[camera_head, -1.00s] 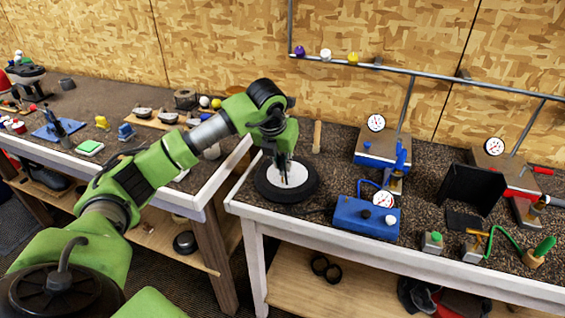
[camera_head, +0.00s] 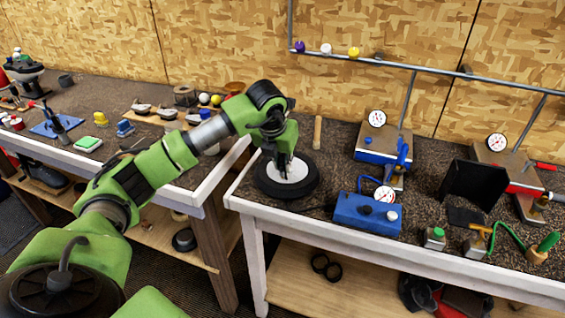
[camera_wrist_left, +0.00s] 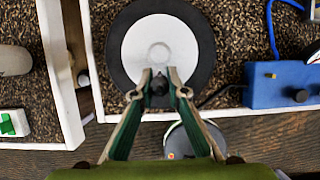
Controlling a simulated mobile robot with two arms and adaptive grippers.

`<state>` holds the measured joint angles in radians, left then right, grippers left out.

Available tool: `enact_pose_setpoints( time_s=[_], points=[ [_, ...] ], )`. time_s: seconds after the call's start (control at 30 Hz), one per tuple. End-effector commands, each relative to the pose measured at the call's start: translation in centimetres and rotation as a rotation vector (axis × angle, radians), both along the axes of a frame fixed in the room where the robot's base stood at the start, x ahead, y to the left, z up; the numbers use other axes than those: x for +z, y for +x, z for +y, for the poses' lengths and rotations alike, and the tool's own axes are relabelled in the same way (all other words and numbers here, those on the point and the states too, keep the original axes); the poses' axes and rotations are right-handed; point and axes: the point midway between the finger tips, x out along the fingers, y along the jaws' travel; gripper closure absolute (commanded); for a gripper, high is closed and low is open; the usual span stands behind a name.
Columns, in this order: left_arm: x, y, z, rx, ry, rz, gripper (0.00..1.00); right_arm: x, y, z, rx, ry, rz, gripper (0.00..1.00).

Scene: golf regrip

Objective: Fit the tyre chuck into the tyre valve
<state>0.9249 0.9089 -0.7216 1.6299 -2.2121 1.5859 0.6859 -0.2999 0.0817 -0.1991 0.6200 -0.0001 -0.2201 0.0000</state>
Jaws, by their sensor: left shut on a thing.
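The tyre (camera_head: 306,188), a black ring with a white disc in its middle, lies flat near the left end of the right bench. It also shows at the top of the left wrist view (camera_wrist_left: 119,72). My left gripper (camera_head: 285,176) points down over the white disc. In the left wrist view its fingertips (camera_wrist_left: 158,88) are shut on a small dark piece (camera_wrist_left: 158,85), apparently the tyre chuck, over the disc's near part. The valve is hidden or too small to tell, so I cannot tell whether the chuck touches it. My right gripper is not in view.
A blue box (camera_head: 352,212) with knobs stands right of the tyre, with a blue hose and a gauge (camera_head: 384,194). A dark cord (camera_wrist_left: 222,93) runs from the box towards my gripper. A wooden stick (camera_head: 317,132) is behind the tyre. A gap separates the two benches.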

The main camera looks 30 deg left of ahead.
Motion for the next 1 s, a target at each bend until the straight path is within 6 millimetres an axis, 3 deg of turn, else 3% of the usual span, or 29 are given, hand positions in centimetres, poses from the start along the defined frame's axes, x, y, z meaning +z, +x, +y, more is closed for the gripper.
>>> enact_pose_setpoints(
  time_s=[0.17, 0.2, 0.27, 0.3, 0.67, 0.77, 1.0],
  points=[
    [-0.6, 0.0, 0.0, 0.000, 0.000, 0.000, 1.00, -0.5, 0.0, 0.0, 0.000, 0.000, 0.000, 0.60],
    [-0.5, 0.0, 0.0, 0.000, 0.000, 0.000, 0.84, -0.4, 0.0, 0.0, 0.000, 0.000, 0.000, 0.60],
    [-0.5, 0.0, 0.0, 0.000, 0.000, 0.000, 0.68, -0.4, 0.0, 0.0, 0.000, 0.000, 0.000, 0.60],
    [-0.5, 0.0, 0.0, 0.000, 0.000, 0.000, 0.67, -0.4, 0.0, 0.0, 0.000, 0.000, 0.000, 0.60],
    [-0.2, -0.1, 0.0, 0.000, 0.000, -0.001, 0.67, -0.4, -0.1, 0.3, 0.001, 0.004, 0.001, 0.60],
    [0.8, -0.4, -0.1, 0.001, 0.000, -0.003, 0.67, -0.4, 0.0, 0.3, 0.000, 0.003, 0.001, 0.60],
    [5.4, -2.2, -0.5, 0.000, 0.001, -0.005, 0.67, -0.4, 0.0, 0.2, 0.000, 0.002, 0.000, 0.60]
  ],
)
